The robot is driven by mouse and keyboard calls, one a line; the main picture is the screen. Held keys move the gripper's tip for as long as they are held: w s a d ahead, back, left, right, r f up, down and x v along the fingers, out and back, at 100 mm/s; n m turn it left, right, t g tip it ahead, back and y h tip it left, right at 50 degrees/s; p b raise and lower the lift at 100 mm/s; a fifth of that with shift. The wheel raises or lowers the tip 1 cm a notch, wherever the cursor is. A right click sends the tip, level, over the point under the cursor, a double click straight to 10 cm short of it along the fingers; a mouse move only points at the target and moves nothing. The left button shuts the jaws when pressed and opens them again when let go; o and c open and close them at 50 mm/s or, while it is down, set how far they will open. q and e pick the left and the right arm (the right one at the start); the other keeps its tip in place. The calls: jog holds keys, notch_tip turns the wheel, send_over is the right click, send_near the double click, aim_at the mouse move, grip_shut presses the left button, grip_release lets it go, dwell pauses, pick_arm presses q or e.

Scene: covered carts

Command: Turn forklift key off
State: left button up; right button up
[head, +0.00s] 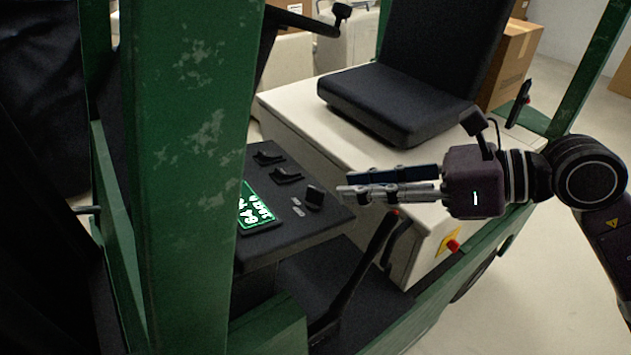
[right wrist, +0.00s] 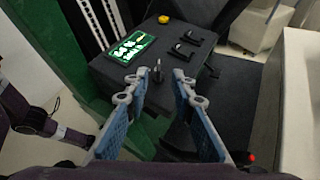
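The key (head: 314,197) is a small dark upright piece near the right edge of the forklift's black dash panel (head: 290,226). In the right wrist view the key (right wrist: 158,70) stands beyond and between my fingertips, with no clear contact. My right gripper (head: 342,192) reaches in from the right, its fingertips close to the key. In the right wrist view my right gripper (right wrist: 160,82) has its two blue-backed fingers apart, with nothing held. What looks like my left gripper (right wrist: 75,137) shows partly at the left edge there; its opening is unclear. It is not in the head view.
A lit green display (head: 257,212) and two black switches (head: 279,168) sit on the dash. A green post (head: 190,150) stands left of it. A black seat (head: 405,100) is behind. A yellow button (right wrist: 164,19) is on the dash's far side.

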aim_at(321, 190)
jog(key=shift+a+f, duration=0.1)
jog(key=shift+a, duration=0.1)
jog(key=p+x, duration=0.3)
jog(key=x, duration=0.3)
jog(key=shift+a, duration=0.15)
jog(key=shift+w+a+f, duration=0.1)
jog(key=shift+a+f, duration=0.2)
jog(key=shift+a, duration=0.05)
jog(key=shift+c, duration=0.2)
grip_shut()
